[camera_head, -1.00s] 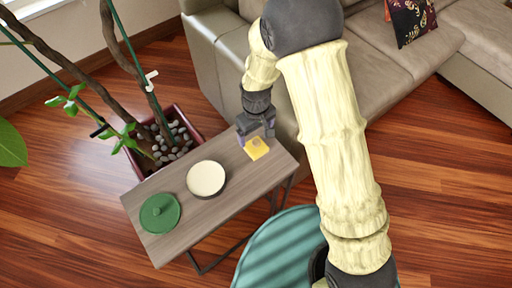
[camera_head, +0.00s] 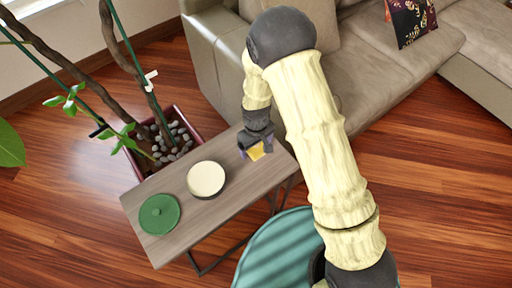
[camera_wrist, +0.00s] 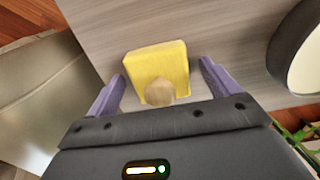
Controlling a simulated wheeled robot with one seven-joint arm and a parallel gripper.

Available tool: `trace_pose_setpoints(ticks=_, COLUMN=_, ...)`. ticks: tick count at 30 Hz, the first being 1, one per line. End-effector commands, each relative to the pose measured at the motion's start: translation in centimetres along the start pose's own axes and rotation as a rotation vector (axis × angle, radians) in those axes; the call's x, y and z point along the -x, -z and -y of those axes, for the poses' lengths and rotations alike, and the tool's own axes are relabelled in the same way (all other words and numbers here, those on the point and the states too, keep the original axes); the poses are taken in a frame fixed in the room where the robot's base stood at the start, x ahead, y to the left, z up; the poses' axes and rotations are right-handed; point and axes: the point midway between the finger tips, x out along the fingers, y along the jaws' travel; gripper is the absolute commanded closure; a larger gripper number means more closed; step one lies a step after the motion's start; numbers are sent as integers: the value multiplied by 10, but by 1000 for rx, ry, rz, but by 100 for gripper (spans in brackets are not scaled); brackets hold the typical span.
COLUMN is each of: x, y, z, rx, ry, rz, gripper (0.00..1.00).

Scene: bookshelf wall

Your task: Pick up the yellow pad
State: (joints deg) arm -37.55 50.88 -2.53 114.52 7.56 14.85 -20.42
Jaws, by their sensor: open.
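The yellow pad (camera_wrist: 158,62) lies flat on the grey wooden side table (camera_head: 233,165), near its right end. A small round beige thing (camera_wrist: 160,91) shows at the pad's near edge in the wrist view. My gripper (camera_wrist: 162,78) is open, with one purple finger on each side of the pad and a gap to each. In the head view my gripper (camera_head: 256,150) is over the pad (camera_head: 256,152) and hides part of it. I cannot tell how high the fingertips are above the table.
A round cream-topped container (camera_head: 206,178) and a green lid (camera_head: 159,214) sit on the table left of the pad. A potted plant (camera_head: 172,140) stands behind the table, and a beige sofa (camera_head: 225,70) stands close behind its right end.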

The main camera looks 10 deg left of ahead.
Motion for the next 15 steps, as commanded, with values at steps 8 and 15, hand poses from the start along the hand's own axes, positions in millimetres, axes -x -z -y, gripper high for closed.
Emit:
trace_pose_setpoints(ticks=8, x=-1, y=1, z=0, rx=0, ry=0, rz=-2, gripper=13)
trace_pose_setpoints(ticks=15, x=-1, y=1, z=0, rx=0, ry=0, rz=-2, gripper=13)
